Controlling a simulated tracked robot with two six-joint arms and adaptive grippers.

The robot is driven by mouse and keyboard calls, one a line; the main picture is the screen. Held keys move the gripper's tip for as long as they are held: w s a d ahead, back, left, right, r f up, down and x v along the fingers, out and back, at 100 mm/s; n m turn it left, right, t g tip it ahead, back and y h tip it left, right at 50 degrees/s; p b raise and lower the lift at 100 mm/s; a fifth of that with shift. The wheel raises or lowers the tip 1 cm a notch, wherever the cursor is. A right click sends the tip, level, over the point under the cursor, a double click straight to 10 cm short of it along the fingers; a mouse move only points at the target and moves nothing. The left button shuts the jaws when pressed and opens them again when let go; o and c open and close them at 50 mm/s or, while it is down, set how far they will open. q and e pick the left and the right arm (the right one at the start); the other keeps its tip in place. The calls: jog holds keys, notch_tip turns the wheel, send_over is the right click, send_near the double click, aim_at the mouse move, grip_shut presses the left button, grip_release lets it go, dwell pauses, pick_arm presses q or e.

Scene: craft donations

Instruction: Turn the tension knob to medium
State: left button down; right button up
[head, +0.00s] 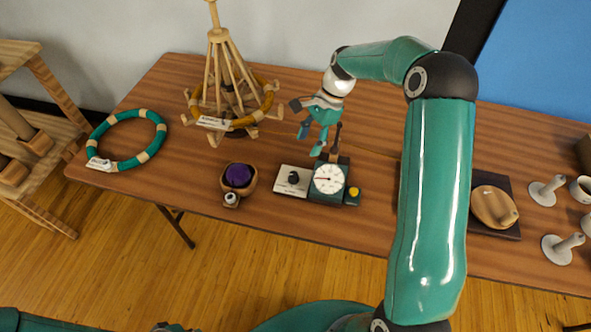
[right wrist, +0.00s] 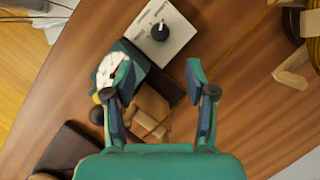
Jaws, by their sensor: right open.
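The tension knob (head: 293,177) is a small black knob on a white plate (head: 283,188), left of a round white dial (head: 328,179) on a dark box. In the right wrist view the knob (right wrist: 160,32) stands upright on its plate, beyond my fingertips, with the dial (right wrist: 111,70) at its lower left. The plate's markings are too small to read. My right gripper (head: 310,141) is open and empty, above the table behind the knob and dial. In its wrist view the fingers (right wrist: 158,76) are apart, touching neither knob nor plate.
A purple yarn ball (head: 238,174) sits in a wooden bowl left of the plate. A wooden yarn stand (head: 220,65) with a mustard skein is behind it. A teal ring skein (head: 127,163) lies far left. A yellow button (head: 353,192) is beside the dial; a wooden dish (head: 490,205) lies right.

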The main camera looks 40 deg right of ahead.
aim_at(294, 174)
jog(key=p+x, duration=0.1)
jog(key=x, duration=1.1)
jog(key=shift+a+p, duration=0.1)
jog(key=shift+p, duration=0.25)
grip_shut()
